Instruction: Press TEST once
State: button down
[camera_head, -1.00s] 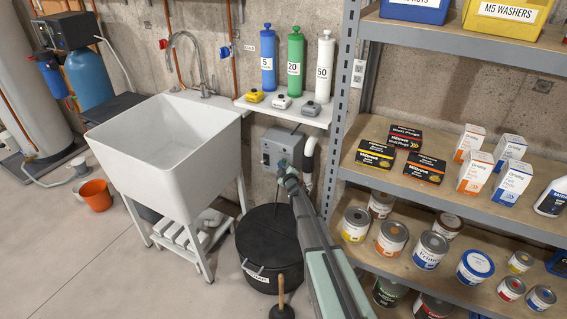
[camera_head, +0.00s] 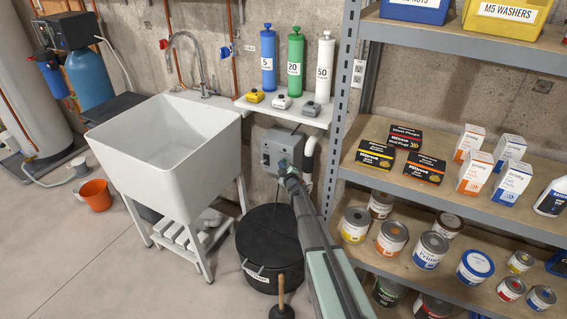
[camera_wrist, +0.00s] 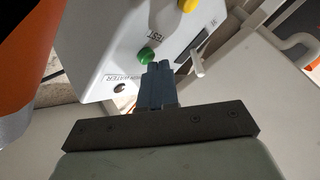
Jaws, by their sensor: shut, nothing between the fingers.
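A grey control box (camera_head: 283,148) is on the wall below the small shelf, left of the shelving rack. In the wrist view the box (camera_wrist: 120,35) fills the upper middle. A green button (camera_wrist: 146,55) stands out from its face, with the lettering TEST beside it. A yellow button (camera_wrist: 187,5) is further up, cut by the frame edge. My gripper (camera_wrist: 158,65) is shut and empty. Its fingertips are right by the green button and hide its lower edge; I cannot tell whether they touch. In the head view my gripper (camera_head: 285,172) reaches the box front.
A toggle lever (camera_wrist: 197,64) sticks out of the box, close right of the fingers. A dark round fitting (camera_wrist: 119,88) is near the HIGH WATER lettering. A white sink (camera_head: 165,140) stands left, the shelving rack (camera_head: 338,130) right, a black lidded bin (camera_head: 268,235) below.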

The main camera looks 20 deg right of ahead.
jog(key=shift+w+d+r, duration=0.1)
jog(key=shift+w+d, duration=0.25)
jog(key=shift+w, duration=0.15)
jog(key=shift+a, duration=0.15)
jog(key=shift+s+a, duration=0.6)
jog(key=shift+a, duration=0.2)
jog(key=shift+s, duration=0.15)
jog(key=shift+s+a, duration=1.7)
jog(key=shift+s, duration=0.05)
jog(key=shift+f, duration=0.2)
